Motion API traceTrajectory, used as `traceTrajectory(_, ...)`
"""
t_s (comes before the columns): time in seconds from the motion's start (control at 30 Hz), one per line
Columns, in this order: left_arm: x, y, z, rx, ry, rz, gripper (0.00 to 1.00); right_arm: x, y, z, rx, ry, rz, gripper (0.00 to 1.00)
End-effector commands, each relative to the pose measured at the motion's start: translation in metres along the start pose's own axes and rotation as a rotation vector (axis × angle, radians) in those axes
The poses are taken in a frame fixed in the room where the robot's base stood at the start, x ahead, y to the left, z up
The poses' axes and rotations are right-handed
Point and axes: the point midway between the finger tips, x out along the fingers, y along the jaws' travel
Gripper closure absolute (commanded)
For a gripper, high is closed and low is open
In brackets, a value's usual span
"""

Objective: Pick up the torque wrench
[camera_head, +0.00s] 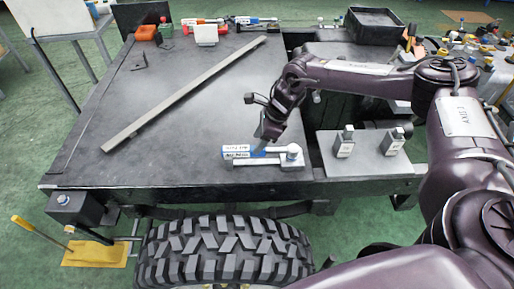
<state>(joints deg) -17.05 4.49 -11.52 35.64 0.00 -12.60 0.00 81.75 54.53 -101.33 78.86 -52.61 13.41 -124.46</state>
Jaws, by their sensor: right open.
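What looks like the torque wrench (255,159) lies near the front edge of the dark chassis table (190,172), in the middle of the head view. It has a pale silver bar and a rounded head at its right end. A blue-and-white piece (236,152) lies at its left end; I cannot tell whether it is the handle or a separate item. My right gripper (263,137) is open and points down just above and behind the wrench. I cannot tell whether its fingertips touch it. My left gripper is out of view.
A long grey bar (180,95) lies diagonally across the table. Two small grey blocks (392,142) stand on a plate at right. Orange and white tools (206,32) and a black bin (373,24) are at the back. A large tire (225,250) is below the front edge.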

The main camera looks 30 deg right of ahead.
Motion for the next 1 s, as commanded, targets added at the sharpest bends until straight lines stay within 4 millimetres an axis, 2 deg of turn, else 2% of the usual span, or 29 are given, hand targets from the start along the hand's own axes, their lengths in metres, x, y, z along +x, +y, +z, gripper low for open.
traceTrajectory(0.1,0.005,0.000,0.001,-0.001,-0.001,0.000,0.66,-0.013,-0.009,-0.017,-0.040,0.018,0.002,0.49)
traceTrajectory(0.17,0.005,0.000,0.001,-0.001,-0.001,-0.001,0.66,-0.013,-0.011,-0.020,-0.050,0.022,0.005,0.49)
traceTrajectory(0.47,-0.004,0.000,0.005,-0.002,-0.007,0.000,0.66,0.018,-0.009,-0.020,-0.055,0.024,0.008,0.49)
traceTrajectory(0.7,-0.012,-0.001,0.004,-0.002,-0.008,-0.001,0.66,0.054,-0.007,-0.021,-0.054,0.023,0.008,0.49)
traceTrajectory(1.0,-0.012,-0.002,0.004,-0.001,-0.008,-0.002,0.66,0.061,-0.008,-0.022,-0.053,0.020,0.005,0.49)
